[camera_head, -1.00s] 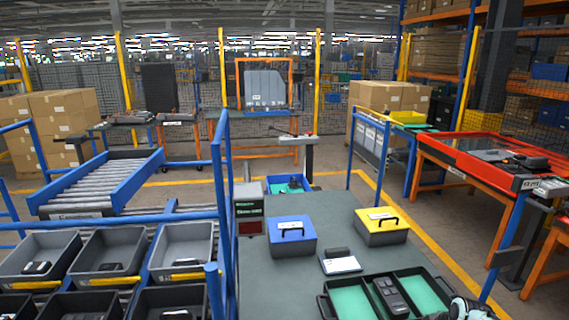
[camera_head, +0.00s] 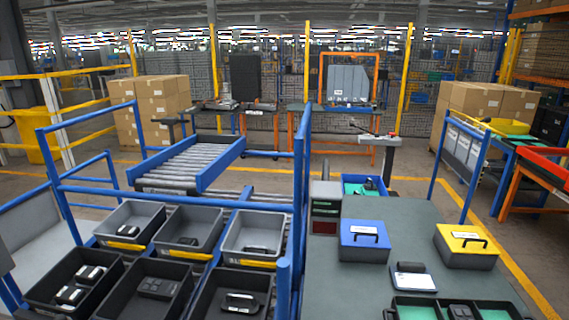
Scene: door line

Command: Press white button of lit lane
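I cannot make out a white button or a lit lane for certain in the head view. A small grey box with a dark panel and green lines of text (camera_head: 326,208) stands at the left back corner of the grey-green table (camera_head: 400,215); the text is too small to read. Black and grey bins in two rows, such as the front left bin (camera_head: 42,290), stand on the rack to the left and hold small dark devices. Neither of my grippers is in view.
A blue box (camera_head: 348,254) and a yellow box (camera_head: 474,259) with handles stand on the table, with a black tray (camera_head: 395,308) at its front edge. Blue rails (camera_head: 298,190) divide rack and table. A roller conveyor (camera_head: 185,163) lies behind.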

